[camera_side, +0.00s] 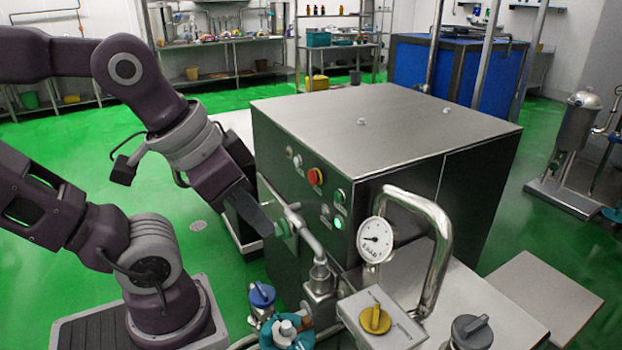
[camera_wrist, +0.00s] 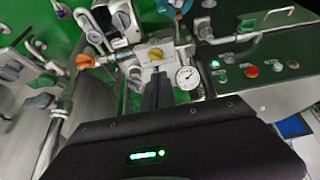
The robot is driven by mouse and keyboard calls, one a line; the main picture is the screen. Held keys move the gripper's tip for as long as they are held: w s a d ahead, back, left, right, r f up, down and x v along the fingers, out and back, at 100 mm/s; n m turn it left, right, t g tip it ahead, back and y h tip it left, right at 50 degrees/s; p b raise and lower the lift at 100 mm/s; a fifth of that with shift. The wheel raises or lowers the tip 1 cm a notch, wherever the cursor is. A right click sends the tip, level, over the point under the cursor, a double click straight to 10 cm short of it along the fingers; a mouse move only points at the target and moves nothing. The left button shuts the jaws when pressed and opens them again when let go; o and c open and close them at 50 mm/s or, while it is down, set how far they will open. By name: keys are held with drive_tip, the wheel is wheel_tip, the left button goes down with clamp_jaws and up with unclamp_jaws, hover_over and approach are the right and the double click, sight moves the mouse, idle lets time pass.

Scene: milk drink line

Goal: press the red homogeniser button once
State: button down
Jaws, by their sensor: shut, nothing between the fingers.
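The red button (camera_side: 315,176) is a round red cap on the dark front panel of the steel machine (camera_side: 400,125). In the wrist view my gripper (camera_wrist: 157,78) shows as narrow dark fingers, apart from the red button.
A steel pipe (camera_side: 310,240) runs close to the fingertips. A pressure gauge (camera_side: 375,239), a curved pipe (camera_side: 437,235) and a yellow knob (camera_side: 375,319) stand in front of the machine. A blue-handled valve (camera_side: 262,294) is below. Green floor is open behind.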

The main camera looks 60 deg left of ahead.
sight(314, 177)
drive_tip(key=w+f+n+g+h, duration=0.15)
drive_tip(key=w+n+h, duration=0.25)
drive_tip(key=w+n, duration=0.45)
drive_tip(key=w+a+f+n+t+h, duration=0.1)
drive_tip(key=w+a+f+n+t, duration=0.15)
drive_tip(key=w+a+n, duration=0.55)
drive_tip(key=s+a+f+n+t+y, duration=0.1)
drive_tip(key=a+f+n, duration=0.4)
drive_tip(key=a, duration=0.8)
drive_tip(key=s+a+f+n+t+y, duration=0.1)
drive_tip(key=a+f+n+y, duration=0.2)
drive_tip(key=a, duration=1)
wheel_tip(314, 177, down, 5)
drive_tip(key=n, duration=0.3)
drive_tip(key=shift+s+a+f, duration=0.15)
drive_tip(key=shift+s+f, duration=0.05)
drive_tip(key=shift+s, duration=0.05)
drive_tip(key=w, duration=0.9)
